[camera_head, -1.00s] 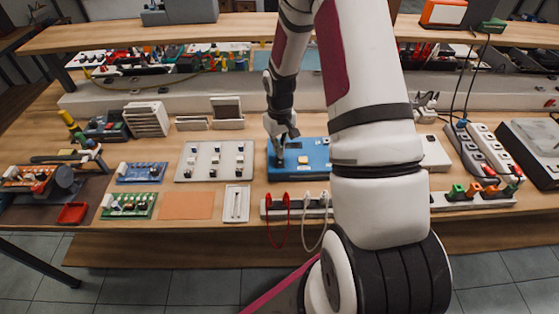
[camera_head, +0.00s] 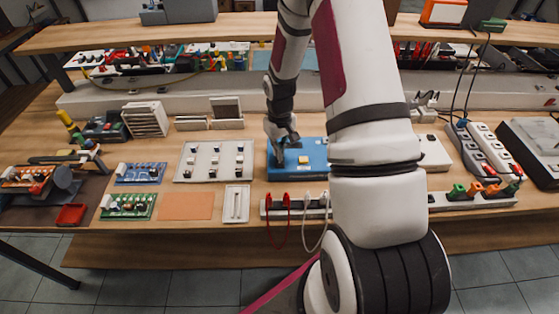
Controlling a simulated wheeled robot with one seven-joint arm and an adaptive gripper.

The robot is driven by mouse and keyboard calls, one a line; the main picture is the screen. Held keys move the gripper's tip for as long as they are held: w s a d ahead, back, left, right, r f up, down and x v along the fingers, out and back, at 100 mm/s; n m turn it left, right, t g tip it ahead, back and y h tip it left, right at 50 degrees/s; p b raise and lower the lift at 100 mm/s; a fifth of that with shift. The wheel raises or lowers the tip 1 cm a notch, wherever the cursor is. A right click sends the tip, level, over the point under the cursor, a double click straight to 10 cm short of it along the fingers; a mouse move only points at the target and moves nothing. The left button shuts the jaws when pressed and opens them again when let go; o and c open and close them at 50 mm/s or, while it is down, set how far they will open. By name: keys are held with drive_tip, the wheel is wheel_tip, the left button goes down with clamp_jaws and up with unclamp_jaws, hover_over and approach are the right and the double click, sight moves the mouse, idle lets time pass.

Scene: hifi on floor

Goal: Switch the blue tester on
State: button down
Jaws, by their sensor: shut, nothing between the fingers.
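The blue tester (camera_head: 316,152) sits on the bench behind the socket strip. Its top carries a small pale yellow part (camera_head: 304,160). My arm covers its right end. My gripper (camera_head: 281,160) is shut and empty, pointing down over the tester's left end. The fingertips are dark and small here, and I cannot tell whether they touch the tester. Any switch beneath them is hidden.
A grey panel with knobs (camera_head: 188,172) lies left of the tester. A white socket strip (camera_head: 311,212) with red and white leads lies in front. A white tray (camera_head: 236,215) and an orange mat (camera_head: 187,205) lie front left.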

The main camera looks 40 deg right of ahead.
drive_tip(key=shift+f, duration=0.1)
drive_tip(key=shift+r+p, duration=1.15)
drive_tip(key=shift+r, duration=2.4)
